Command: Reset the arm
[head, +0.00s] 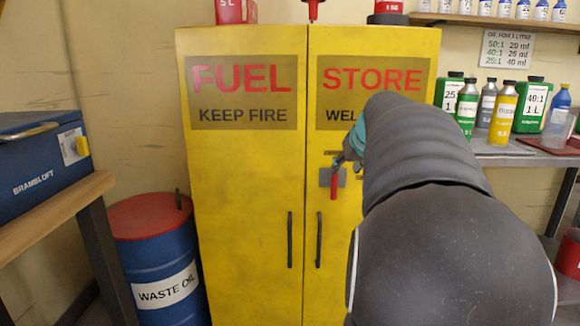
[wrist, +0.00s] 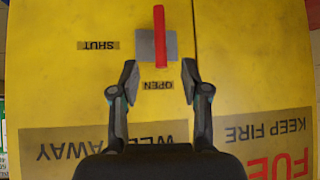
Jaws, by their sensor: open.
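A yellow cabinet (head: 243,170) marked FUEL STORE stands ahead with both doors closed. Its right door carries a grey plate (head: 326,178) with a red lever (head: 334,187) hanging straight down. In the wrist view, which is upside down, the lever (wrist: 160,30) lies across the plate (wrist: 144,45), with an OPEN label (wrist: 158,85) and a SHUT label (wrist: 98,45) nearby. My gripper (wrist: 159,78) is open and empty in front of the door, its fingers apart on either side of the OPEN label. In the head view my arm hides part of the right door and most of the gripper.
Two black door handles (head: 290,240) run vertically at the middle seam. A blue waste oil drum (head: 158,262) stands left, beside a bench (head: 50,215) bearing a blue box (head: 40,165). Bottles (head: 503,115) crowd the shelf (head: 505,152) at right.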

